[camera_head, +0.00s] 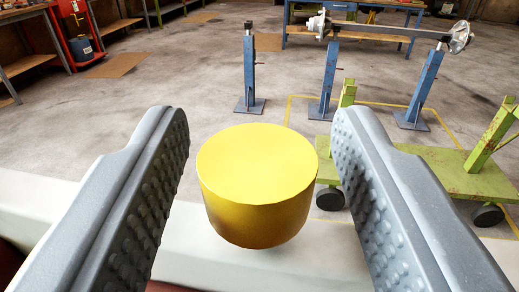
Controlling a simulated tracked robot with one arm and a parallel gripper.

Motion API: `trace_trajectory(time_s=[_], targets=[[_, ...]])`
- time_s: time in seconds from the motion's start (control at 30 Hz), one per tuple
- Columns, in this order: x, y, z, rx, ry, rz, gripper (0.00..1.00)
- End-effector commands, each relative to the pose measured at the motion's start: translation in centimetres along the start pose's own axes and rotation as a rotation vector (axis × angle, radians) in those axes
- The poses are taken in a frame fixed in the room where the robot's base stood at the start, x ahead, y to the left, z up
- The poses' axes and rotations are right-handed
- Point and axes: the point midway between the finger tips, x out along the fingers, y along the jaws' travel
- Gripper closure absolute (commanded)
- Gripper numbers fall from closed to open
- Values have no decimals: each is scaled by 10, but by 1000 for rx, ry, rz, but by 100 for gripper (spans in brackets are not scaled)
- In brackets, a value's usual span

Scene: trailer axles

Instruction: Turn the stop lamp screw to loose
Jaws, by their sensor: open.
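A yellow round knob (257,180), the only thing in view that could be the stop lamp screw, stands between the fingers of my gripper (262,165). It has a flat top and sits at or just above a pale, off-white surface (330,262). My gripper is open, with one grey studded finger on each side of the knob. A small gap shows between each finger and the knob. No stop lamp can be made out, and the knob's underside is hidden.
Blue stands (330,75) on the workshop floor hold an axle (385,31) at the back. A green wheeled trolley (455,172) stands at the right. A blue workbench (300,30) and a red cart (78,35) are farther back. The grey floor (170,85) between is mostly clear.

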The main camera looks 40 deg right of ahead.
Motion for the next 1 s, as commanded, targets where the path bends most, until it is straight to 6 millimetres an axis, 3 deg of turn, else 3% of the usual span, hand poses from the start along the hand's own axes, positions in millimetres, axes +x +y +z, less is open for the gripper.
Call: trace_trajectory(time_s=[0.1,0.27,0.3,1.0], targets=[[0,0,0,0,0,-1,54],[0,-1,0,0,0,-1,96],[0,-1,0,0,0,-1,98],[5,1,-3,-1,-6,-97,98]])
